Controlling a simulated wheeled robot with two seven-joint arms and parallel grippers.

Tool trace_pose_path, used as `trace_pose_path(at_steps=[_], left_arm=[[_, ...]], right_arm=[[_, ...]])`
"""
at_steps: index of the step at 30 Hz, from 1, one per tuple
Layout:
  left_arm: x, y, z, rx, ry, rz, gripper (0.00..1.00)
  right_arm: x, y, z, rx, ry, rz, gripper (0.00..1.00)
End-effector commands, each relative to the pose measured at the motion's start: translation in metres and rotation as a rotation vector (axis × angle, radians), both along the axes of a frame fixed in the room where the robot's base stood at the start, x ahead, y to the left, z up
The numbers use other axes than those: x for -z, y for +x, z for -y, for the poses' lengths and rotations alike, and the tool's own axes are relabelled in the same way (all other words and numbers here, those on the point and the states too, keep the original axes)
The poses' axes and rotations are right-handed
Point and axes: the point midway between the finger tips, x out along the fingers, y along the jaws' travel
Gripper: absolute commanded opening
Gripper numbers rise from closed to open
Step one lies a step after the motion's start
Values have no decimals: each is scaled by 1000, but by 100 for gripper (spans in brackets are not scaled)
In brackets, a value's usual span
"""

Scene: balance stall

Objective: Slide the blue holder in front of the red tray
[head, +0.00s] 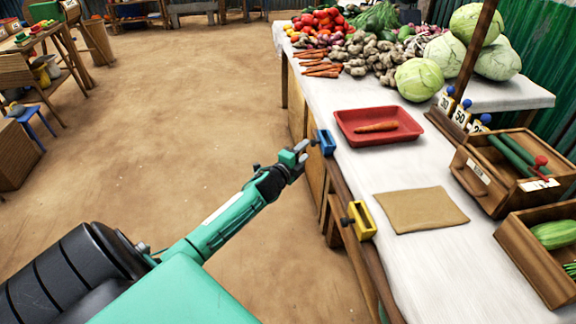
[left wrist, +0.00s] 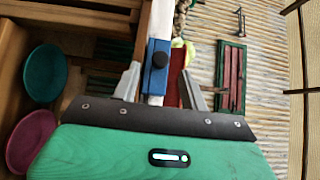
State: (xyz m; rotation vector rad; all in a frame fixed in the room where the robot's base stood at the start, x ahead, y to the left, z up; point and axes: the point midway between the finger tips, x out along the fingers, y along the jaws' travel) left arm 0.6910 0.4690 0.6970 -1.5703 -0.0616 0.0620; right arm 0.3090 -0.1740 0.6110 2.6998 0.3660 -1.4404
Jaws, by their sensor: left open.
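The blue holder (head: 326,142) sits on the rail along the table's front edge, beside the near end of the red tray's front side. It is a small block with a dark knob. The red tray (head: 343,128) lies on the white table top and holds a carrot. My left gripper (head: 301,154) is open just off the table edge, with its fingers close to the blue holder. In the left wrist view the blue holder (left wrist: 156,84) shows between the two spread fingers; contact cannot be told. Part of the red tray (left wrist: 177,62) shows behind it. My right gripper is out of view.
A yellow holder (head: 361,221) sits nearer on the same rail, beside a brown mat (head: 421,209). Vegetables lie at the table's far end. Wooden crates (head: 541,262) stand at the right. The dirt floor left of the table is clear.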

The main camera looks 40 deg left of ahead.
Motion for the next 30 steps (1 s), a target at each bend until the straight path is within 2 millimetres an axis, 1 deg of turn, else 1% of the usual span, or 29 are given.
trace_pose_path(at_steps=[1,9,15,21,30], left_arm=[[0,-9,1,1,0,-2,44],[0,-53,4,0,0,-2,44],[0,-79,6,0,0,-2,44],[0,-91,7,-1,1,-1,44],[0,-93,7,-1,0,0,44]], right_arm=[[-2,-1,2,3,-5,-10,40],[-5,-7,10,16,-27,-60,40],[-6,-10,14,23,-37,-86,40],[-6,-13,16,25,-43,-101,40],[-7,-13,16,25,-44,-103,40]])
